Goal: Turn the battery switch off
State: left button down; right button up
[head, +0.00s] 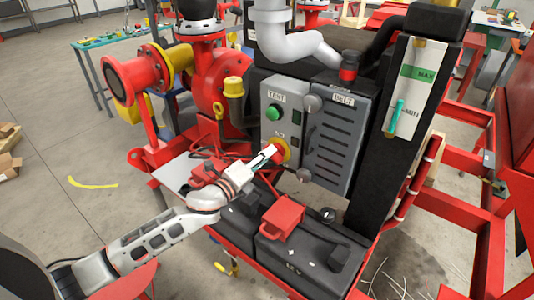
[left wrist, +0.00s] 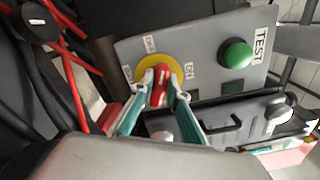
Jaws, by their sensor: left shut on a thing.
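The battery switch has a red handle (left wrist: 160,84) on a round yellow plate (left wrist: 176,66), set in the grey control panel (left wrist: 205,50). In the head view the yellow plate (head: 284,147) is partly hidden by my left gripper (head: 271,151). In the left wrist view my left gripper (left wrist: 161,84) has one teal finger on each side of the red handle and is shut on it. Small labels sit around the plate; one reads ON, and the others are hard to read. My right gripper is in neither view.
A green TEST button (left wrist: 237,54) is beside the switch on the same panel. A black battery (head: 312,255) with a red cover (head: 282,217) lies below my left gripper.

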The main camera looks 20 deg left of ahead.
pick_arm(q)
jog(key=n+p, duration=0.1)
jog(key=n, duration=0.4)
jog(key=shift+f+p, duration=0.2)
jog(key=shift+p, duration=0.2)
dwell(0.4)
jog(key=c, duration=2)
grip_release()
jog(key=v, duration=1.2)
jog(key=shift+n, duration=0.3)
